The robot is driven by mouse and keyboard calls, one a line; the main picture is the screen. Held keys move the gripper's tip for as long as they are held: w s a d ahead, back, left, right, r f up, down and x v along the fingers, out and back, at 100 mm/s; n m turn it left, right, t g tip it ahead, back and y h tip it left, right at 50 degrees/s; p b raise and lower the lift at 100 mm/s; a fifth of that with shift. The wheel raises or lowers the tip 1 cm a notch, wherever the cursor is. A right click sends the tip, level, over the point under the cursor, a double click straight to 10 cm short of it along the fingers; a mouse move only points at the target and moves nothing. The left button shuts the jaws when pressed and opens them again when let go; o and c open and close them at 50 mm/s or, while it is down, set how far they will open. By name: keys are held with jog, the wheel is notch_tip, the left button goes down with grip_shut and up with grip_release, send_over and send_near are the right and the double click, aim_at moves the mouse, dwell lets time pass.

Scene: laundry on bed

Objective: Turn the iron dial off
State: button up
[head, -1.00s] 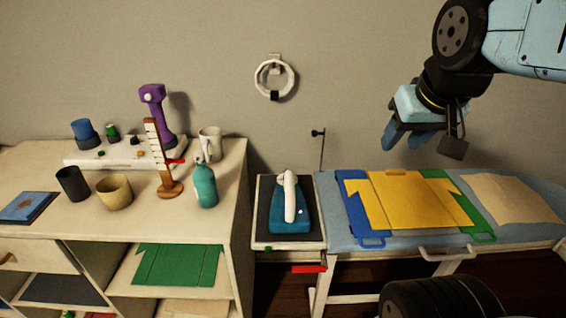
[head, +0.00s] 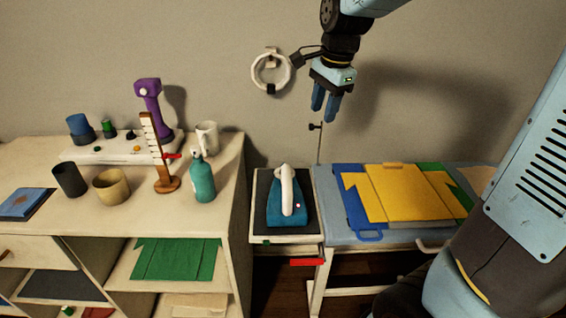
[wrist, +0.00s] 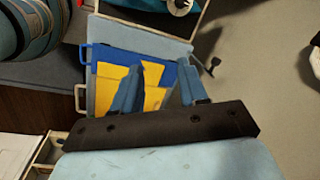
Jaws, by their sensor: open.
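The iron (head: 287,205), teal with a white handle, rests on a dark pad on the small stand (head: 262,236) between the shelf unit and the ironing board. A small pinkish spot shows on its right side; I cannot make out a dial for certain. In the wrist view only part of a teal shape (wrist: 207,6) shows at the top edge. My gripper (head: 325,112) is open and empty, pointing down, above and to the right of the iron, well apart from it. Its blue fingers also show in the wrist view (wrist: 160,92).
The ironing board (head: 337,228) at right holds a yellow shirt-shaped cloth (head: 405,192) on a blue folding board. A thin post (head: 319,145) stands behind, below my gripper. The shelf unit (head: 238,200) at left carries a teal bottle (head: 202,180) near the iron. A white ring (head: 258,72) hangs on the wall.

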jog(key=w+a+f+m+g+h, duration=0.1)
jog(key=w+a+f+m, duration=0.5)
jog(key=w+a+f, duration=0.15)
jog(key=f, duration=0.9)
jog(key=s+a+f, duration=0.1)
jog(key=f, duration=0.3)
jog(key=shift+f, duration=0.15)
